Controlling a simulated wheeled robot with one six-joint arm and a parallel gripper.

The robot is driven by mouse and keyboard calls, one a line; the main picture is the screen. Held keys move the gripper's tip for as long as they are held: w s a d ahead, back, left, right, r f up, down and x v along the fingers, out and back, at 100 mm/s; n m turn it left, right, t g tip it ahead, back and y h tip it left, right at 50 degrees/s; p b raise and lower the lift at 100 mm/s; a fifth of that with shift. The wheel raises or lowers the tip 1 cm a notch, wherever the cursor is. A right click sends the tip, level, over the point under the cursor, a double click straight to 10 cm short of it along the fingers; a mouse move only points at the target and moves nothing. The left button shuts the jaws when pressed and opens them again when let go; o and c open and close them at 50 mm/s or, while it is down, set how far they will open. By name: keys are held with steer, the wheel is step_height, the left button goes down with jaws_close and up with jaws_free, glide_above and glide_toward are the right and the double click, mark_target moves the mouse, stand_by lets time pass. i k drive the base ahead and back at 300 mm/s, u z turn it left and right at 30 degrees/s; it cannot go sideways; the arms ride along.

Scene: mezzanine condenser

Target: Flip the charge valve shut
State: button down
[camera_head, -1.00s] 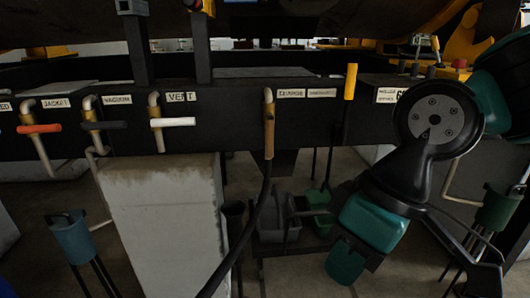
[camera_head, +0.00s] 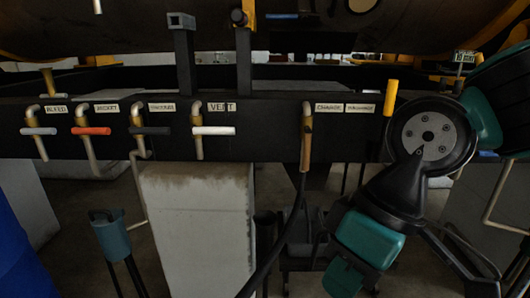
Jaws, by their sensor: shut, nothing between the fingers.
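The charge valve (camera_head: 306,140) is on the dark beam, just left of the label reading CHARGE (camera_head: 328,107). Its tan-brown lever points straight down, in line with its pipe, and a black hose (camera_head: 272,245) hangs below it. My arm comes in from the right, with its teal and black links right of and below the valve, apart from it in the picture. My gripper cannot be made out in this view.
Left of it are the vent valve's white lever (camera_head: 213,130), the black vacuum lever (camera_head: 150,130), the red jacket lever (camera_head: 91,130) and the grey bleed lever (camera_head: 38,131), all crosswise. A yellow upright lever (camera_head: 391,97) stands right. A concrete block (camera_head: 200,225) stands below.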

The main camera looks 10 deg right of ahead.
mark_target(306, 158)
steer(key=u, duration=0.4)
steer(key=i, duration=1.05)
steer(key=z, duration=0.35)
